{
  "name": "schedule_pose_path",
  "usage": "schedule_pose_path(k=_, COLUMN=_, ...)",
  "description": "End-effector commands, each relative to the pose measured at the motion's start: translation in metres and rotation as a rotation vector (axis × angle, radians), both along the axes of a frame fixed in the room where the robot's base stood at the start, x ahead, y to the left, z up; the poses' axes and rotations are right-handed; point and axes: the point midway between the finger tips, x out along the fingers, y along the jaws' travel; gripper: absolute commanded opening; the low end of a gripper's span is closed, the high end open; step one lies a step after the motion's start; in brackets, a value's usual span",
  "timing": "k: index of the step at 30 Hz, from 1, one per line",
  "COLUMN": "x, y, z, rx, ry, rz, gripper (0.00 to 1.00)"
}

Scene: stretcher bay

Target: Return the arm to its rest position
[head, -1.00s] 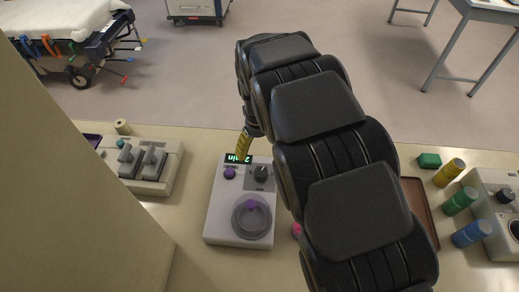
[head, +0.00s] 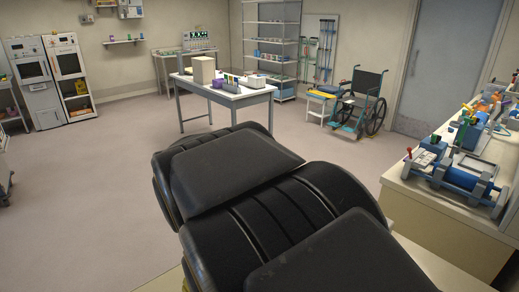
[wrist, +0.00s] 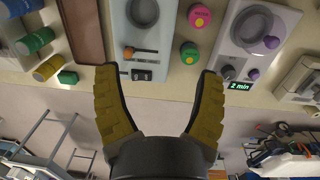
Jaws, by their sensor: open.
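My arm (head: 290,225), with black segmented covers, fills the lower middle of the head view. My gripper is outside or hidden in that view. In the wrist view my gripper (wrist: 159,72) shows two yellow ribbed fingers spread wide, with nothing between them. The fingers stand apart from the counter items, which show toward the top of that view.
The wrist view shows a grey panel (wrist: 146,66), a green disc (wrist: 189,53), a pink disc (wrist: 200,15), a timer device (wrist: 231,60) reading "2 min" and a brown tray (wrist: 86,30). In the head view, a cluttered counter (head: 420,197) stands at right; open floor (head: 90,190) lies left.

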Motion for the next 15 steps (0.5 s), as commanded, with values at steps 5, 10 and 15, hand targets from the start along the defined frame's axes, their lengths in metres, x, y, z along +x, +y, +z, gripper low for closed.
schedule_pose_path(k=5, x=-0.032, y=-0.097, z=0.029, rx=0.000, ry=0.025, rz=-0.281, gripper=0.69)
schedule_pose_path(k=10, x=-0.088, y=-0.161, z=0.040, rx=0.004, ry=0.062, rz=-0.517, gripper=0.69)
schedule_pose_path(k=15, x=-0.142, y=-0.192, z=0.039, rx=0.010, ry=0.093, rz=-0.689, gripper=0.69)
